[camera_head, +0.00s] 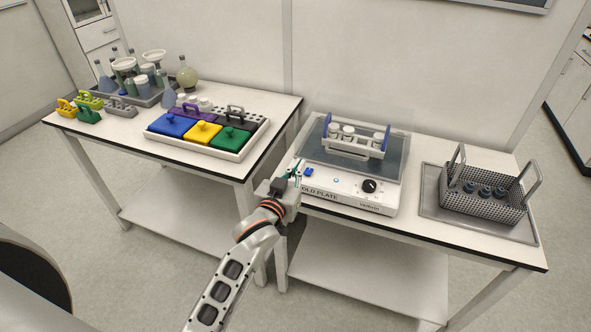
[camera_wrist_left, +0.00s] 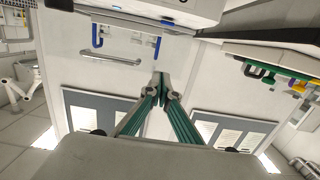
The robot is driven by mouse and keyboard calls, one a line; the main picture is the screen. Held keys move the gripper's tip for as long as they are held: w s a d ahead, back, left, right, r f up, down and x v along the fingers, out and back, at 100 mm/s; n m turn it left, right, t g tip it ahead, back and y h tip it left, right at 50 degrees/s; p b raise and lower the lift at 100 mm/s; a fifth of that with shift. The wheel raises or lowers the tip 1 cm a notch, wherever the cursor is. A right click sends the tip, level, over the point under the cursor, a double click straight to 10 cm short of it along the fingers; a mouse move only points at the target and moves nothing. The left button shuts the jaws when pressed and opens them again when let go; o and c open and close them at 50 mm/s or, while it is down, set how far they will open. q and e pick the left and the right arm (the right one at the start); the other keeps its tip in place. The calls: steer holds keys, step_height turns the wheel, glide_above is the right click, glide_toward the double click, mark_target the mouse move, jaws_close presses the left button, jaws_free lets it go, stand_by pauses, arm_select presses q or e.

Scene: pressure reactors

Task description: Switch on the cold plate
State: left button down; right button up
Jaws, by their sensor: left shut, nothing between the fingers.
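The cold plate (camera_head: 347,194) is a white box with a dark top plate, standing on the right table. Its sloped front panel has a blue switch (camera_head: 309,172) at the left, a small blue-ringed button or light (camera_head: 336,180) and a black knob (camera_head: 370,186). My left gripper (camera_head: 295,170) is shut and empty, just left of the blue switch. It covers the start of the "COLD PLATE" lettering. I cannot tell whether it touches the panel. In the left wrist view its fingertips (camera_wrist_left: 160,78) are together. My right gripper is not in view.
A rack with white-capped vials (camera_head: 355,146) stands on the cold plate. To its right is a metal tray (camera_head: 430,205) with a wire basket (camera_head: 485,203). The left table (camera_head: 125,130) holds coloured blocks and glassware. A narrow gap separates the tables.

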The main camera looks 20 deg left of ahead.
arm_select(q)
steer(key=shift+s+r, duration=0.35)
steer(key=shift+s, duration=0.5)
steer(key=s+a+f+m+g+h, duration=0.1)
steer(key=s+f+g, duration=0.5)
steer(key=s+f, duration=2)
steer(key=s+a+m, duration=0.1)
steer(key=s+m, duration=0.1)
steer(key=shift+m, duration=0.3)
steer(key=shift+a, duration=0.1)
